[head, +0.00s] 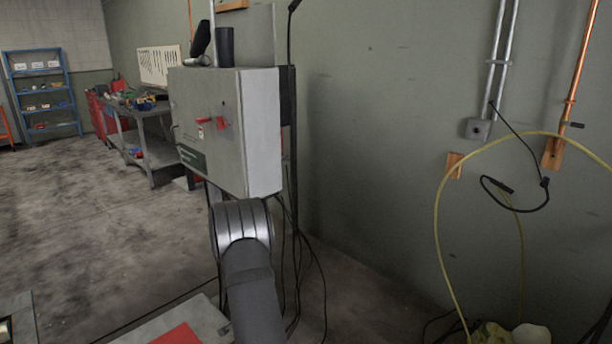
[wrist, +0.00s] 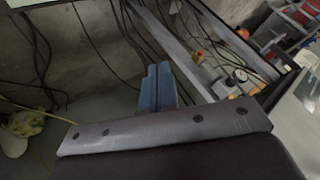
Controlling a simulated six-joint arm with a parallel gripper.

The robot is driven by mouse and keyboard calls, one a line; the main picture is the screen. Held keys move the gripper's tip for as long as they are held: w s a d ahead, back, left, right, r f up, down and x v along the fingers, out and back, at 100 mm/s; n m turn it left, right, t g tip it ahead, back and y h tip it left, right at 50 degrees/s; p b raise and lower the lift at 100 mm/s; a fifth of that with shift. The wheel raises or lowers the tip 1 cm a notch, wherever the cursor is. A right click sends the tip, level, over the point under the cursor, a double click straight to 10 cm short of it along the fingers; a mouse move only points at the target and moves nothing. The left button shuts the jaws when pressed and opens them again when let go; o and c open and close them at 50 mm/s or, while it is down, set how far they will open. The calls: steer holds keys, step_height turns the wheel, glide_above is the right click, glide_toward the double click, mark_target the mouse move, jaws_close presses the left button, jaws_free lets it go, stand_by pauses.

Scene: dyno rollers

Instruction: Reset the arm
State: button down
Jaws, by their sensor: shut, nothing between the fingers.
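My gripper (wrist: 157,68) shows in the wrist view as two blue fingers side by side, shut with nothing between them. It hangs over a floor with dark cables, and no object touches the fingertips. In the head view a dark grey link of my arm with a silver joint rises from the bottom centre, in front of a grey control box (head: 212,110) with red switches. I cannot make out my gripper in the head view.
Dark cables (wrist: 100,55) run across the floor in the wrist view. A metal rail (wrist: 180,50) lies close to the right of the fingers. A workbench (head: 150,125) and blue shelf (head: 42,90) stand far left. A yellow hose (head: 437,215) hangs at right.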

steer(key=s+d+r+g+h, duration=0.1)
steer(key=s+d+r, duration=0.3)
steer(key=d+r, duration=0.6)
steer(key=s+d+r+g+h, duration=0.1)
steer(key=s+d+r, duration=0.4)
steer(key=d+r, duration=0.55)
steer(key=s+d+r, duration=0.3)
steer(key=s, duration=0.5)
steer(key=s+d+r+g, duration=0.1)
steer(key=s+d+r, duration=0.2)
steer(key=s, duration=0.5)
steer(key=s+d+r, duration=0.3)
steer(key=s+d, duration=0.1)
steer(key=s, duration=0.4)
steer(key=shift+s+d+r+h, duration=0.15)
steer(key=shift+d+r+h, duration=0.1)
steer(key=shift+h, duration=0.15)
